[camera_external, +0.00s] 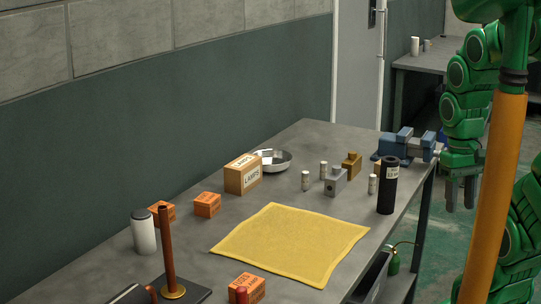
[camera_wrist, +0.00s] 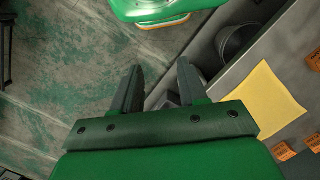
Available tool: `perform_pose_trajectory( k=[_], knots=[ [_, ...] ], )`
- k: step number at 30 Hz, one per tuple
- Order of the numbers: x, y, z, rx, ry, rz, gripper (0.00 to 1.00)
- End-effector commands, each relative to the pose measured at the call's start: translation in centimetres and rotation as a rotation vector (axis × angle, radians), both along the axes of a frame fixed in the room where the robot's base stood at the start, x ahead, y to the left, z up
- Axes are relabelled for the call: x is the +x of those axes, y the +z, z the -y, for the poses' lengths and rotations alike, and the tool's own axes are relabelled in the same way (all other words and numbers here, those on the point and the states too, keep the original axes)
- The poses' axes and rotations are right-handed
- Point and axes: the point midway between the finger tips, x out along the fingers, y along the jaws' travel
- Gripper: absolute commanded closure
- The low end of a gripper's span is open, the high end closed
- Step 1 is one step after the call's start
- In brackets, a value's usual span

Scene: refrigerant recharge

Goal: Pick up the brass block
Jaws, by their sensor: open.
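The brass block (camera_external: 351,164) is a small, stepped, gold-brown block standing on the grey workbench (camera_external: 200,248), toward its far right part. It sits behind a similar grey metal block (camera_external: 335,182) and left of a blue vise (camera_external: 404,146). I cannot make out the brass block in the wrist view. My gripper (camera_external: 460,192) hangs off the bench's right side, pointing down, apart from the block.
A black cylinder (camera_external: 387,186) stands at the bench's right edge, near small pale cylinders (camera_external: 306,181). A yellow cloth (camera_external: 290,246) lies mid-bench. A cardboard box (camera_external: 242,175) and metal dish (camera_external: 272,160) stand behind. Orange boxes (camera_external: 207,205) are at left.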

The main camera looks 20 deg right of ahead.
Motion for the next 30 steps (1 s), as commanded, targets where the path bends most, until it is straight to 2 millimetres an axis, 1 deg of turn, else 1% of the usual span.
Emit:
perform_pose_trajectory(
  k=[5, 6, 9, 17, 18, 20, 23, 30],
  knots=[
    [0.0, 0.0, 0.0, 0.0, 0.0, 0.0, 0.57],
    [0.0, 0.0, 0.0, 0.0, 0.0, 0.0, 0.56],
    [0.0, 0.0, 0.0, 0.0, 0.0, 0.0, 0.43],
    [0.0, 0.0, 0.2, 0.003, 0.001, 0.0, 0.43],
    [0.2, 0.0, 0.6, 0.014, -0.003, 0.001, 0.43],
    [0.6, 0.0, 0.3, 0.028, -0.009, 0.002, 0.43],
    [2.1, 0.0, -1.2, 0.075, -0.027, 0.009, 0.43],
    [8.0, 0.9, -6.4, 0.254, -0.128, 0.032, 0.43]
  ],
)
